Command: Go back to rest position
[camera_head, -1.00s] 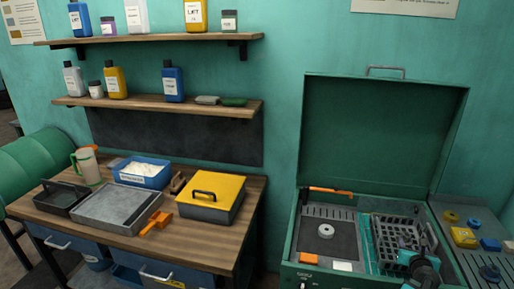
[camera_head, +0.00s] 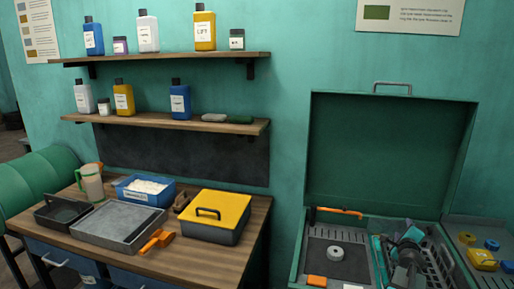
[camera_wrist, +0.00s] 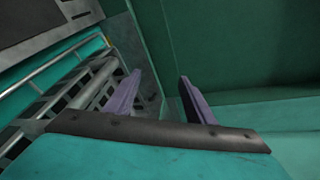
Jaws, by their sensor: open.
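My gripper (camera_wrist: 160,82) is open in the wrist view, with its two purple fingers apart and nothing between them. The fingers point toward the inside of the green lidded cabinet. A grey metal rack or basket (camera_wrist: 65,100) lies to the left of the fingers in that view. In the head view my arm's end is over the basket (camera_head: 438,262) in the right part of the open green cabinet (camera_head: 388,155). The fingertips are too small and dark to make out there.
The cabinet's raised lid stands behind my arm. Left in the cabinet are a light ring (camera_head: 335,253) and an orange bar (camera_head: 340,212). A side tray (camera_head: 465,262) holds yellow and blue parts. A wooden bench (camera_head: 190,250) carries a yellow-lidded box (camera_head: 216,208) and trays.

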